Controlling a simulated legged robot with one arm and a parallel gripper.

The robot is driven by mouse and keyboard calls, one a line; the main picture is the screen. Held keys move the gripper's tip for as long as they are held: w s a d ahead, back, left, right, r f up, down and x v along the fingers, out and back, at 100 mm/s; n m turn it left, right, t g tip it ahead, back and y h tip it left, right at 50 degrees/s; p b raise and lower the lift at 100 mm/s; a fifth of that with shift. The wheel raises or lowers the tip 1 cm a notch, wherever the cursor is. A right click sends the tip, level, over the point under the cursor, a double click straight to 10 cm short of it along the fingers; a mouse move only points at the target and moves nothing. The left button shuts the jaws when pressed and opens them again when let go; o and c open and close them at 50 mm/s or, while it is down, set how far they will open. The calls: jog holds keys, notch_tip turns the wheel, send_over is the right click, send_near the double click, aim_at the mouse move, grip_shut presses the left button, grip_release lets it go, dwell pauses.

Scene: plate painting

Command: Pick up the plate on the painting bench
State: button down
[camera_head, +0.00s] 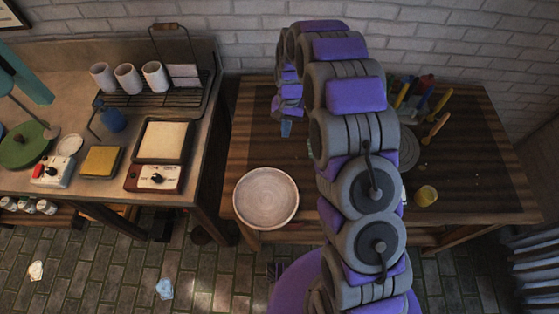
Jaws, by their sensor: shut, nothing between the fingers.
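A round whitish plate (266,198) lies at the front left corner of the wooden painting bench (250,130), close to its front edge. My arm rises from the bottom and arches over the middle of the bench. My gripper (286,130) hangs at the arm's far end, above the bench and behind the plate. It is small in this view, shut and empty, and apart from the plate. My arm hides the middle of the bench.
A small yellow cup (426,195) and a grey disc (407,147) sit right of my arm. Brushes or tools (420,95) stand at the back right. A counter (62,100) with a rack of white cups (127,78) stands left, past a gap. The bench's back left is clear.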

aim_at(278, 170)
jog(key=x, duration=0.4)
jog(key=b+x, duration=0.1)
jog(key=x, duration=0.3)
jog(key=w+b+x, duration=0.1)
jog(key=x, duration=0.3)
jog(key=shift+a+f, duration=0.4)
jog(key=shift+s+a+r+b, duration=0.1)
jog(key=shift+s+b, duration=0.1)
jog(key=shift+s, duration=0.3)
jog(key=shift+s+a+r+b, duration=0.1)
jog(key=shift+s+b, duration=0.1)
jog(key=shift+s, duration=0.35)
jog(key=shift+s+a, duration=0.2)
jog(key=shift+s, duration=0.55)
jog(key=shift+r, duration=0.1)
jog(key=shift+s+a+p, duration=0.2)
jog(key=shift+s+p, duration=0.3)
jog(key=shift+s, duration=0.6)
jog(key=shift+w, duration=0.15)
